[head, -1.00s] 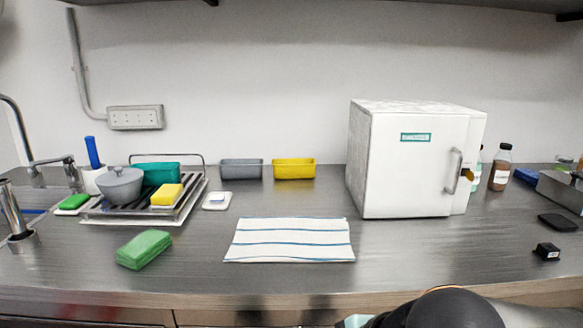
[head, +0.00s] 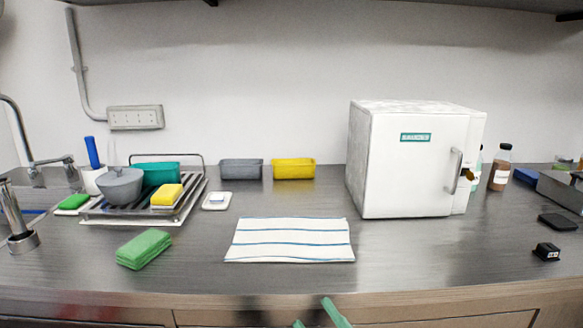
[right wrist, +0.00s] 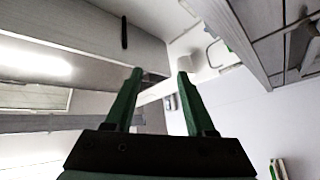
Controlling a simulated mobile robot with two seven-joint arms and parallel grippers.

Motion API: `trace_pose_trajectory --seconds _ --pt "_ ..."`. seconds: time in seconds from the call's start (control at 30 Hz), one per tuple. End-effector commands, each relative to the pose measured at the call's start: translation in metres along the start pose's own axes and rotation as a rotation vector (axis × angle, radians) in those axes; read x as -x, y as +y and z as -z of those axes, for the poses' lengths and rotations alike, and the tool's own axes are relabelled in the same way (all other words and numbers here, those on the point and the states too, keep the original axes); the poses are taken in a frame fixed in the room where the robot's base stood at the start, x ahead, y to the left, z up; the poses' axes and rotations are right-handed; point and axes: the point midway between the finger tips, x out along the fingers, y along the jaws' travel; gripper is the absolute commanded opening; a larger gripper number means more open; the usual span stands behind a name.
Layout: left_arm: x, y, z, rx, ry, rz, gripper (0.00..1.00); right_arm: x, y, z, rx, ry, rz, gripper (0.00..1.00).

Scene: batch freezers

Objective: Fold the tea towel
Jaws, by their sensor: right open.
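The tea towel (head: 290,251) is white with thin blue stripes. It lies flat on the counter in front of the bins, its edges fairly straight; I cannot tell how many layers it has. My right gripper (head: 316,312) shows only as green fingers at the bottom edge of the head view, in front of the counter's front edge and nearer than the towel. In the right wrist view the gripper (right wrist: 160,74) is open with nothing between its fingers, and no towel shows there. My left gripper is not in view.
A green folded cloth (head: 144,249) lies left of the towel. A dish rack (head: 140,213) with a pot and sponge stands behind it. Grey (head: 241,170) and yellow (head: 294,170) bins stand at the wall. A white freezer (head: 408,165) stands to the right. Counter around the towel is clear.

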Motion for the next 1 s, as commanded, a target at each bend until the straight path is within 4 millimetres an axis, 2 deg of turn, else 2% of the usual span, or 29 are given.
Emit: trace_pose_trajectory --seconds 0.03,0.1,0.17,0.23,0.3,0.37,0.4,0.47,0.5,0.53,0.57,0.6,1.0 --pt "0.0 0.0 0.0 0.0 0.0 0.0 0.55 0.018 -0.012 -0.035 -0.096 -0.14 0.003 0.55" --pt "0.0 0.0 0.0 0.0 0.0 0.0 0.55 0.047 -0.029 -0.077 -0.218 -0.321 0.008 0.55" --pt "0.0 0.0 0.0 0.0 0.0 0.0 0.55 0.077 -0.047 -0.108 -0.317 -0.469 0.016 0.55" --pt "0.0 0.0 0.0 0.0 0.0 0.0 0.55 0.115 -0.07 -0.137 -0.426 -0.634 0.027 0.55" --pt "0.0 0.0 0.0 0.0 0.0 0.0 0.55 0.155 -0.094 -0.158 -0.529 -0.789 0.041 0.55" --pt "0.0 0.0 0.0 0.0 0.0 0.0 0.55 0.191 -0.114 -0.171 -0.612 -0.914 0.053 0.55" --pt "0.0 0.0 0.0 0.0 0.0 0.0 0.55 0.215 -0.127 -0.176 -0.665 -0.994 0.061 0.55" --pt "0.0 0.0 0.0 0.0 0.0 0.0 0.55 0.251 -0.148 -0.18 -0.744 -1.11 0.075 0.55" --pt "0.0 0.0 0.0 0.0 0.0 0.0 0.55 0.275 -0.161 -0.181 -0.796 -1.186 0.084 0.55" --pt "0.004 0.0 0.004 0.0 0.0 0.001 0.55 0.286 -0.164 -0.177 -0.825 -1.226 0.088 0.55" --pt "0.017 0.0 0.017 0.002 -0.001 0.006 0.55 0.272 -0.146 -0.165 -0.811 -1.206 0.08 0.55" --pt "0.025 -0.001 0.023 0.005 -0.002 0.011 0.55 0.268 -0.138 -0.158 -0.806 -1.203 0.074 0.55" --pt "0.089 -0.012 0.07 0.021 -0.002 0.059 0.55 0.256 -0.076 -0.108 -0.785 -1.22 0.027 0.55"
